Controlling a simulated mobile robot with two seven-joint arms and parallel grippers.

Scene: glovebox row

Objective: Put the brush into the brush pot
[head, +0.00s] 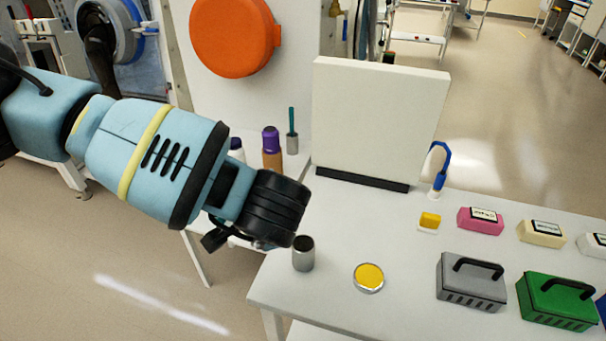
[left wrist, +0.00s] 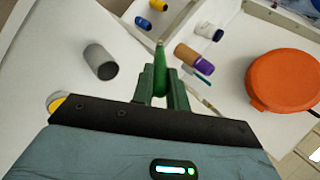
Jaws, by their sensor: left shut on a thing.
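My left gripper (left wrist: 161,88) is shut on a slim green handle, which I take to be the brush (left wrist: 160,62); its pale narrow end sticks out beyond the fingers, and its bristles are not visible. In the head view the black end of my left arm hides the fingertips and the brush. A grey metal cup, which looks like the brush pot (head: 303,256), stands upright near the table's left front edge, just below and right of my gripper there. The pot also shows left of the fingers in the left wrist view (left wrist: 99,62), apart from the brush. My right gripper is out of view.
A yellow round dish (head: 369,277) lies right of the pot. A purple-capped brown bottle (head: 271,150) and a small metal holder with a teal stick (head: 292,141) stand behind. A white panel (head: 375,120) rises at the back. Grey (head: 470,284) and green (head: 557,300) boxes stand right.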

